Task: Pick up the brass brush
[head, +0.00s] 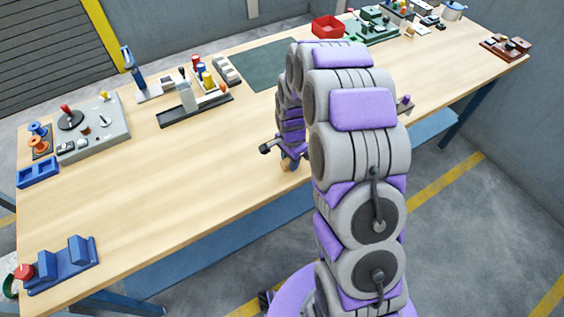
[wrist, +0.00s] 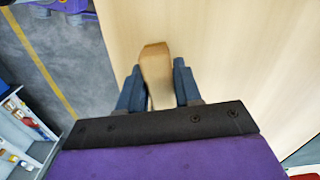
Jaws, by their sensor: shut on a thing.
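The brass brush (wrist: 155,58) shows in the wrist view as a tan wooden piece with a rounded end, standing between my two blue fingers. My gripper (wrist: 158,82) is shut on it. In the head view, my gripper (head: 290,156) is low near the front edge of the bench, with a small brown part of the brush (head: 287,165) showing below it. The bristles are not visible. I cannot tell whether the brush touches the bench top.
The wooden bench (head: 190,170) is clear around my gripper. A blue cradle (head: 62,264) sits at the near left, a grey panel with knobs (head: 93,128) at the left. A dark green mat (head: 262,66) and a red bin (head: 327,27) lie at the back.

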